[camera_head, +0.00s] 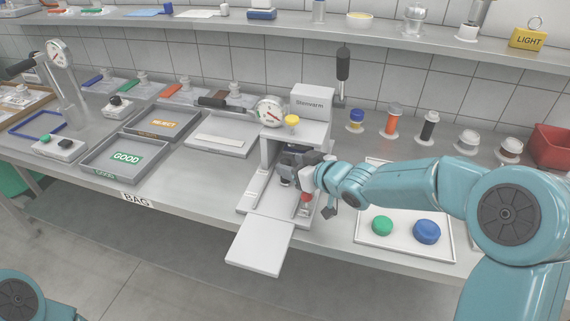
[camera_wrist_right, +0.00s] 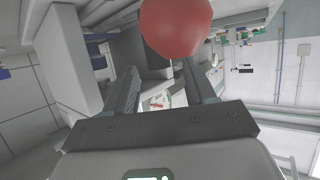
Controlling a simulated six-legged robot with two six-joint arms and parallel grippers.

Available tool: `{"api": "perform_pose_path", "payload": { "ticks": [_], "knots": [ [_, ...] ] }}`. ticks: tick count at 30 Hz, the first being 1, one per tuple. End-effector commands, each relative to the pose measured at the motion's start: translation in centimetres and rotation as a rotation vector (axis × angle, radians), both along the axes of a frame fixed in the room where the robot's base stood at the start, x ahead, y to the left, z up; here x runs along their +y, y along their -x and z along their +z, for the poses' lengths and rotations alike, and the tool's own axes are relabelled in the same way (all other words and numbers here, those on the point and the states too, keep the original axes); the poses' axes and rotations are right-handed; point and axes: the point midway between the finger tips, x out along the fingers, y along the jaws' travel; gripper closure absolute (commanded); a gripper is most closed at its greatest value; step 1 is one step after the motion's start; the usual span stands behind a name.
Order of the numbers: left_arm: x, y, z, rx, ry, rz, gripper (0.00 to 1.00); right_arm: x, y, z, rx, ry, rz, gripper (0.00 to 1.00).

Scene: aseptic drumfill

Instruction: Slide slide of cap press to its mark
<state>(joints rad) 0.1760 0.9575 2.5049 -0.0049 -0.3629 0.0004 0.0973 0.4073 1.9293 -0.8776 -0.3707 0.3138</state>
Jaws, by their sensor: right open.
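The cap press (camera_head: 312,105) is a pale grey machine with a round dial and a yellow knob, standing mid-bench. Its flat slide plate (camera_head: 260,245) sticks out over the bench's front edge. A red ball knob (camera_head: 306,197) sits low at the right front of the press, just below my right gripper (camera_head: 288,172). In the right wrist view the red ball (camera_wrist_right: 176,25) appears large near the fingertips; I cannot tell whether they touch it. The right gripper's fingers (camera_wrist_right: 162,75) are apart and nothing is held. The mark is not discernible. My left gripper is out of view.
A tray with green and blue caps (camera_head: 404,254) lies right of the press. GOOD (camera_head: 97,170) and REJECT (camera_head: 140,134) trays stand to the left. Several small bottles line the back, with a red bin (camera_head: 551,147) at far right. The floor in front is clear.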

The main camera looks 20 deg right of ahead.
Motion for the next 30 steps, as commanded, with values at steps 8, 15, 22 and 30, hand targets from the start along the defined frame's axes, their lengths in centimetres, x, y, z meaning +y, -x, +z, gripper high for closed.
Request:
{"api": "perform_pose_path", "payload": {
  "ticks": [8,15,22,30],
  "knots": [
    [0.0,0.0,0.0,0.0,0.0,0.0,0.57,1.2,-3.0,-1.2,0.0,0.001,0.001,0.45],
    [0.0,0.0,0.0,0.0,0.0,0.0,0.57,1.3,-3.2,-1.3,0.0,0.0,0.0,0.45],
    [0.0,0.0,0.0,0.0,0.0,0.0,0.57,1.3,-3.2,-1.3,0.0,0.0,0.0,1.0],
    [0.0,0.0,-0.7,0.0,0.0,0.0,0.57,1.6,-2.9,-1.4,-0.001,-0.001,0.001,1.0]
  ]
}}
